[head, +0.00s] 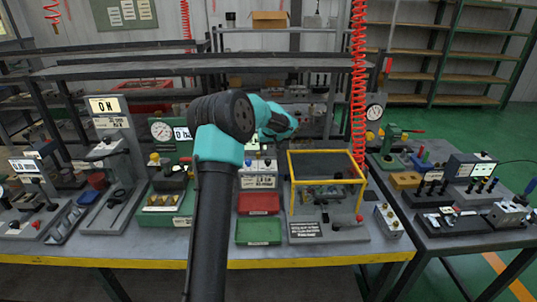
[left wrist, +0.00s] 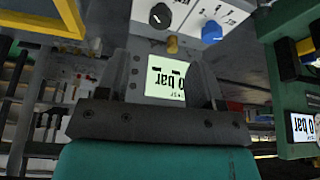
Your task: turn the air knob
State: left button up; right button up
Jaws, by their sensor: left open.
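In the left wrist view a pale valve panel carries a black knob (left wrist: 160,15), a blue knob (left wrist: 212,32) and a small yellow knob (left wrist: 172,44). Its labels are too small to read, so I cannot tell which is the air knob. My left gripper (left wrist: 166,76) is open, its two dark fingers apart with nothing gripped. In the head view my teal and black left arm hides the gripper and part of the valve block (head: 258,171). My right gripper is not seen.
The bench is crowded. A red tray (head: 258,203) and a green tray (head: 258,231) sit at its front. A yellow-framed rig (head: 326,153) stands to their right, with a red coiled hose (head: 358,90) hanging behind. A round gauge (head: 161,130) stands left of my arm.

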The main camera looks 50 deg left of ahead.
pick_arm(q)
jog(key=v, duration=0.7)
jog(key=shift+r, duration=0.4)
jog(key=shift+d, duration=0.1)
